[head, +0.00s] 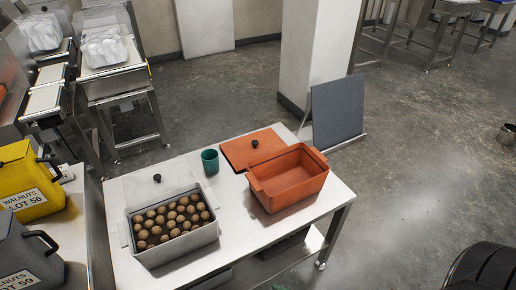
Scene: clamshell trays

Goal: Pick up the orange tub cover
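The orange tub cover (238,153) is a flat orange panel with a black knob (255,143). It lies on the white table (239,222), behind the orange tub (305,190). The tub is open and empty, and its back left corner hides part of the cover's near side. The knob stands clear on top of the cover.
A teal cup (210,161) stands close left of the cover. A light tub (177,250) of round brown walnuts and a pale cover (143,187) with a black knob are further left. A grey upright panel (338,111) stands behind the table's right end.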

